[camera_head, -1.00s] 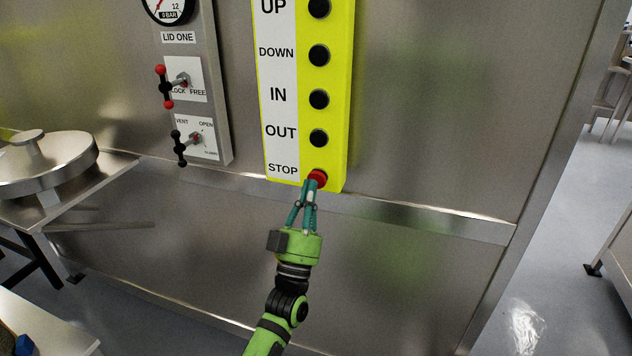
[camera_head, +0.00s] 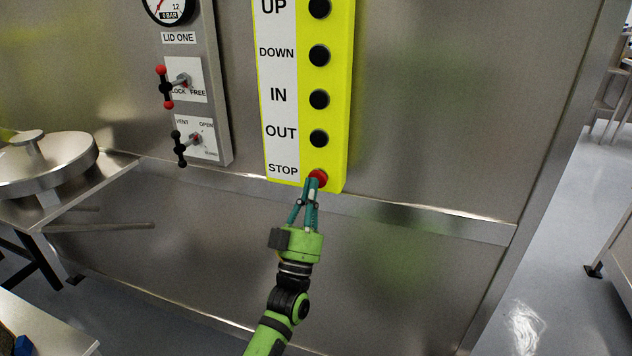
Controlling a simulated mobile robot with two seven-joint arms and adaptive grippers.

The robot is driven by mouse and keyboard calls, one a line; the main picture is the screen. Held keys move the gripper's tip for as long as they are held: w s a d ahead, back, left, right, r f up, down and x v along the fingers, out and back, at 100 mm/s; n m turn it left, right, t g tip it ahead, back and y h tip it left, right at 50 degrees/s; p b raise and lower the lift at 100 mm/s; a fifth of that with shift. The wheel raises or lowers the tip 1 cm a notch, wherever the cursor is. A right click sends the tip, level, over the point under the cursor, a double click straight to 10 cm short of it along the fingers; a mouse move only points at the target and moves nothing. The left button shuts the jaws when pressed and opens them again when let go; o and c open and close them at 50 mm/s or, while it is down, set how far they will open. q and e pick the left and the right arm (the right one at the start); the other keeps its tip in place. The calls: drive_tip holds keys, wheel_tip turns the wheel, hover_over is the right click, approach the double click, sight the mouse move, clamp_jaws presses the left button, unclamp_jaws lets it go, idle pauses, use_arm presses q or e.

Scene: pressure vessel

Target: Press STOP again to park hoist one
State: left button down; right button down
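The yellow hoist control box (camera_head: 335,110) hangs on the steel wall with black buttons for UP, DOWN, IN and OUT. The red STOP button (camera_head: 319,175) is at its bottom. My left gripper (camera_head: 313,184) points up at the STOP button from below, its teal fingers close together. The fingertips overlap the lower edge of the button in the picture; I cannot tell whether they touch it or whether the button is pushed in. Nothing shows between the fingers. My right gripper is out of view.
Left of the box is a grey LID ONE panel (camera_head: 207,60) with a gauge (camera_head: 170,8), a red-knobbed lock lever (camera_head: 163,87) and a black vent lever (camera_head: 179,149). A round steel lid (camera_head: 45,160) lies at the left. A steel ledge (camera_head: 420,217) runs below the box.

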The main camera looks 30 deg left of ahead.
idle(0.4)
use_arm(q)
drive_tip(key=shift+s+d+p, duration=0.2)
drive_tip(key=shift+s+p, duration=0.25)
drive_tip(key=shift+s, duration=0.3)
drive_tip(key=s+p, duration=0.1)
drive_tip(key=s, duration=0.1)
drive_tip(key=s+d+p, duration=0.1)
drive_tip(key=s, duration=0.2)
drive_tip(key=shift+d, duration=0.1)
drive_tip(key=shift+w, duration=0.1)
idle(0.6)
